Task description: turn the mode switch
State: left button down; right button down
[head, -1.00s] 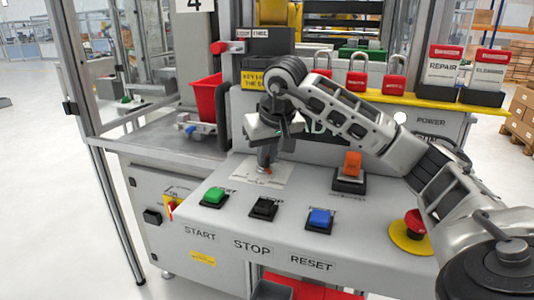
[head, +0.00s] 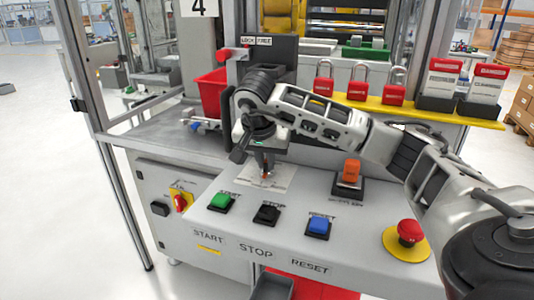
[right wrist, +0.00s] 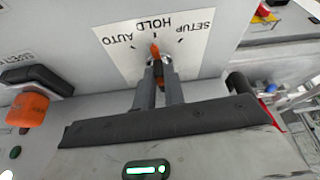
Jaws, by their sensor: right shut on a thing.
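The mode switch is a small knob with an orange pointer (right wrist: 155,48) on a white label plate (right wrist: 125,62) marked AUTO, HOLD and SETUP. In the right wrist view the lettering is upside down, and the pointer points about at HOLD. My right gripper (right wrist: 161,68) is shut on the knob, one finger on each side. In the head view my right gripper (head: 265,170) reaches down to the label plate (head: 283,180), its fingers hiding most of the knob. My left gripper is not in view.
Green (head: 221,201), black (head: 267,213) and blue (head: 319,224) buttons stand in front of the plate. An orange switch (head: 350,171) and a red emergency stop (head: 409,231) are to the right. Red padlocks (head: 358,90) hang behind the arm.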

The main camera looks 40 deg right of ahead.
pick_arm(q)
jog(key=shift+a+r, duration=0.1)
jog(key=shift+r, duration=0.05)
pick_arm(e)
jog(key=shift+r+m, duration=0.1)
jog(key=shift+m, duration=0.4)
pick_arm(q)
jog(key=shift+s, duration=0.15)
pick_arm(e)
jog(key=c, duration=1.5)
grip_release()
